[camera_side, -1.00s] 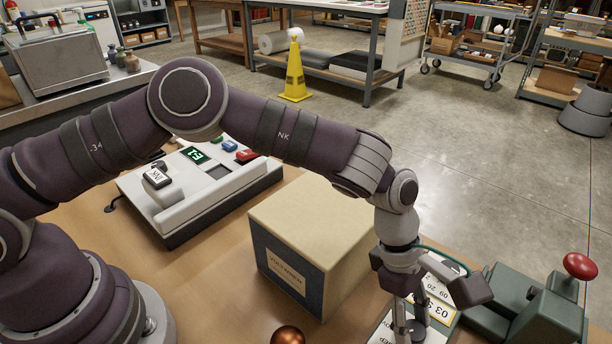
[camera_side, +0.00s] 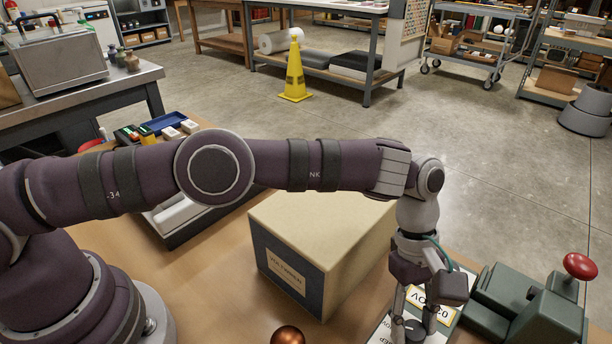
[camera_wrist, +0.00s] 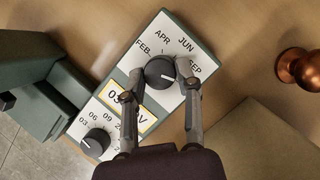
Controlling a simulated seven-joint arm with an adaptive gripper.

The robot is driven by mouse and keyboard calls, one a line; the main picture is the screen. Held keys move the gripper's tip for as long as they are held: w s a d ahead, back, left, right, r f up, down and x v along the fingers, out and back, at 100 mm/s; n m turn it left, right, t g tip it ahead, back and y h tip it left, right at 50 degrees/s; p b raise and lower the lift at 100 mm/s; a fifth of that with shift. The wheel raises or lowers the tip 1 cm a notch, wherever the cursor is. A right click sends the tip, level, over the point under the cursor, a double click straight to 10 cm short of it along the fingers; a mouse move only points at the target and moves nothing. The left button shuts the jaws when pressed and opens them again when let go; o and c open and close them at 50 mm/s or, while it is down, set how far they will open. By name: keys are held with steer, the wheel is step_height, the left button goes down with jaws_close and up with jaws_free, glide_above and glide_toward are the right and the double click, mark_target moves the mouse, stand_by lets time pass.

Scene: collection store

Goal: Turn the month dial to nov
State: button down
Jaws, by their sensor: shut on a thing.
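The month dial (camera_wrist: 160,72) is a round black knob on a pale plate (camera_wrist: 176,30) with FEB, APR, JUN and SEP printed around its far side. A pale pointer line on the knob runs toward the right finger; the labels at its near side are hidden. My gripper (camera_wrist: 161,70) is shut on the knob, one finger on each side. In the side view my gripper (camera_side: 414,322) points down over the dial (camera_side: 414,330). A yellow-framed window (camera_wrist: 146,120) beside the dial shows 03 and a final V; a finger hides the letters between.
A second black knob (camera_wrist: 97,142) with day numbers sits on the same device. A green stamping machine with a red ball handle (camera_side: 580,266) stands at its right. A beige box (camera_side: 322,228) and a copper knob (camera_side: 288,336) are close by on the left.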

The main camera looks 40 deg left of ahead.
stand_by(0.3)
steer(key=c, duration=0.8)
jaws_free()
steer(key=shift+o, duration=0.2)
steer(key=shift+r, duration=0.1)
steer(key=v, duration=0.7)
steer(key=shift+a+r, duration=0.1)
steer(key=shift+r, duration=0.05)
steer(key=s+d+m, duration=0.1)
steer(key=s+d+m+t, duration=0.1)
steer(key=m, duration=0.1)
steer(key=s+d+m+t+y, duration=0.1)
steer(key=shift+s+d+r+m, duration=0.15)
steer(key=shift+r+m, duration=0.2)
steer(key=shift+m, duration=0.05)
steer(key=f+m+t, duration=0.1)
steer(key=f+m, duration=0.1)
steer(key=m, duration=0.1)
steer(key=f+m+t+y, duration=0.1)
steer(key=f+m+t, duration=0.1)
steer(key=f+m, duration=0.1)
steer(key=w+f+m+t, duration=0.1)
steer(key=f+m+t, duration=0.1)
steer(key=m, duration=0.1)
steer(key=shift+a+f+y, duration=0.25)
steer(key=shift+f+y, duration=0.1)
steer(key=shift+y, duration=0.05)
